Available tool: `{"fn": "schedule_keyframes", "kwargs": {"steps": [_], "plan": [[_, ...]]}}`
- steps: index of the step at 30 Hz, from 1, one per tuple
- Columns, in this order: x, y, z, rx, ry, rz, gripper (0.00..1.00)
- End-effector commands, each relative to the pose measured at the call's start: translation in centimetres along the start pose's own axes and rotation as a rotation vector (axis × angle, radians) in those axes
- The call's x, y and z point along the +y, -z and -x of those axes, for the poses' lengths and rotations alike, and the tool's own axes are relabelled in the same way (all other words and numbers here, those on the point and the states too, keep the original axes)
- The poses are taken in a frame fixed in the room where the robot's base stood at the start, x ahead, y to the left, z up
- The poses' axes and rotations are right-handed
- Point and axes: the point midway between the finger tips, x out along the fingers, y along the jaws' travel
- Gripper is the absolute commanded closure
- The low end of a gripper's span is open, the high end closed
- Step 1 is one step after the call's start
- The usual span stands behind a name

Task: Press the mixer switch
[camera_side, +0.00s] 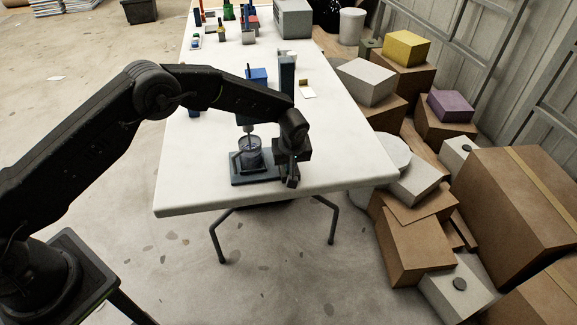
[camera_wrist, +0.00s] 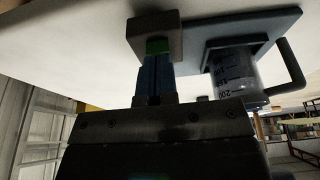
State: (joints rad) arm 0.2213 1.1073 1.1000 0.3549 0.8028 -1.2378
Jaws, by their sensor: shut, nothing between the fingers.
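The mixer stands near the front edge of the white table, with a flat blue-grey base (camera_side: 243,181) that also shows in the wrist view (camera_wrist: 262,22). A clear beaker (camera_side: 249,157) with graduation marks stands on it; the wrist view shows the beaker (camera_wrist: 234,75) to the right of my fingers. In the wrist view a grey-brown switch box (camera_wrist: 154,24) bears a green switch (camera_wrist: 157,46). My gripper (camera_wrist: 156,58) is shut and empty, its fingertips right at the green switch. I cannot tell whether they touch it. In the side view my gripper (camera_side: 291,182) hides the switch.
Behind the mixer on the table (camera_side: 340,165) stand a blue box (camera_side: 257,76), a tall dark block (camera_side: 287,72) and a small open carton (camera_side: 307,89). Cardboard boxes (camera_side: 415,235) are piled along the table's right side. The front left of the table is clear.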

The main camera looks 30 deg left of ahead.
Motion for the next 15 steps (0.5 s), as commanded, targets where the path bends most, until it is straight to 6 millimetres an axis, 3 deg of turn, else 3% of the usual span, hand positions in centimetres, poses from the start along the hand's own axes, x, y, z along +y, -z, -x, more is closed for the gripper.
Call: {"fn": "schedule_keyframes", "kwargs": {"steps": [15], "plan": [[0.03, -0.19, -0.05, 0.001, -0.001, 0.0, 1.0]]}}
